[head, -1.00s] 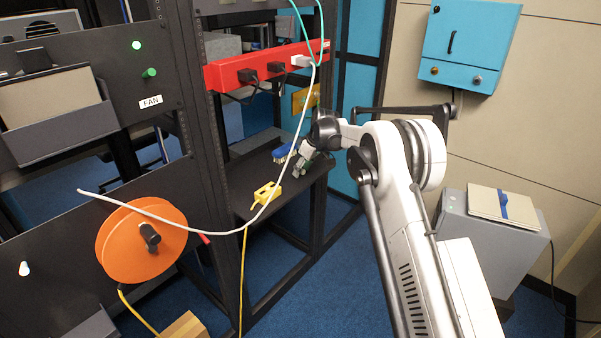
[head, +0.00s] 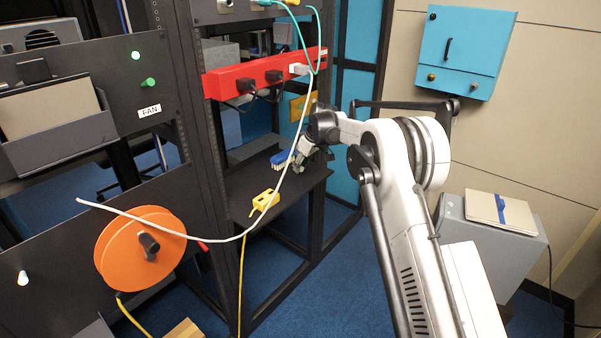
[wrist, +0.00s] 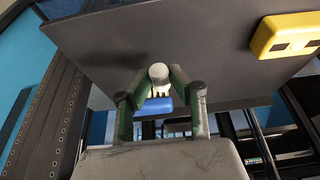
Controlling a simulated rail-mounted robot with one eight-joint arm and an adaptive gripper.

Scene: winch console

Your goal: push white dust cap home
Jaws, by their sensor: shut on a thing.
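A small white cap-like piece (head: 23,278) sticks out of the dark panel at the lower left in the head view; I cannot tell how deep it sits. My gripper (wrist: 159,75) is far to its right, at the rack's shelf. Its green-padded fingers close on a pale round-ended piece (wrist: 158,72). I cannot tell whether that piece is a dust cap or part of something else. A blue brush-like block (head: 281,159) with pale bristles is just left of the fingers in the head view. Its blue part (wrist: 156,105) shows between the fingers in the wrist view.
A white cable (head: 270,205) hangs in front of the shelf. An orange reel (head: 140,250) sticks out of the panel. A red power strip (head: 265,75) is above.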

